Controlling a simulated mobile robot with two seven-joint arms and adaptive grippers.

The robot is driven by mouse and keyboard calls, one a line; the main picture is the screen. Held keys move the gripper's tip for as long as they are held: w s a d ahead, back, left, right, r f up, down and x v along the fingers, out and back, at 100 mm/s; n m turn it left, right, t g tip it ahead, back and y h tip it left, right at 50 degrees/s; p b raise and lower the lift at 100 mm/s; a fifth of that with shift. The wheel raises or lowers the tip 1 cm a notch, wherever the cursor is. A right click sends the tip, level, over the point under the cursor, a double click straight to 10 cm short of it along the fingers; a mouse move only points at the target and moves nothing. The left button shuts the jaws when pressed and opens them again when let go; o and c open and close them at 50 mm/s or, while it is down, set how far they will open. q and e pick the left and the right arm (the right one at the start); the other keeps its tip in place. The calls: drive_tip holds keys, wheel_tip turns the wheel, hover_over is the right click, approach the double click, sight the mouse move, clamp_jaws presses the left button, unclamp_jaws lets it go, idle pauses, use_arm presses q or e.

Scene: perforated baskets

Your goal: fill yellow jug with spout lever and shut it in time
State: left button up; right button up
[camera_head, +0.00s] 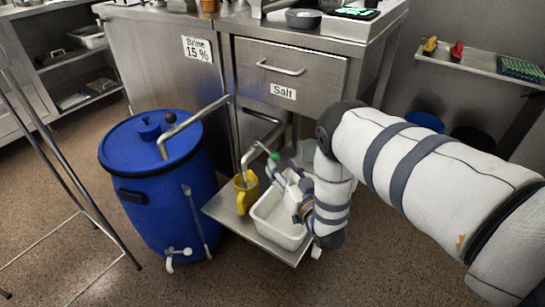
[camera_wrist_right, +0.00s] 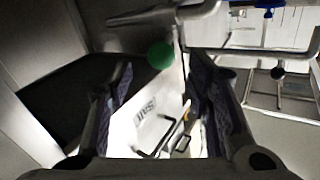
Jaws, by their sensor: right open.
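The yellow jug (camera_head: 242,196) stands upright on a low steel shelf, below the end of a bent metal spout (camera_head: 245,157). How full it is cannot be seen. The spout lever has a green knob (camera_head: 275,156), which also shows in the right wrist view (camera_wrist_right: 160,55). My right gripper (camera_head: 283,172) is open close to the green knob. In the right wrist view its two fingers (camera_wrist_right: 162,78) stand apart, with the knob ahead of the gap. Contact with the knob cannot be told. My left gripper is not in view.
A white tub (camera_head: 266,232) sits on the steel shelf (camera_head: 226,215) right of the jug, partly under my right arm. A blue barrel (camera_head: 150,185) with a crank stands to the left. A steel cabinet with a drawer labelled Salt (camera_head: 285,75) rises behind.

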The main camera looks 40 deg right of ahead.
sight(277, 159)
drive_tip(key=w, duration=0.3)
drive_tip(key=w+d, duration=0.1)
drive_tip(key=w, duration=0.1)
drive_tip(key=shift+w+b, duration=0.1)
drive_tip(key=shift+b, duration=0.25)
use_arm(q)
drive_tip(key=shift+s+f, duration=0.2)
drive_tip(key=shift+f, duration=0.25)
use_arm(e)
drive_tip(key=shift+c, duration=0.3)
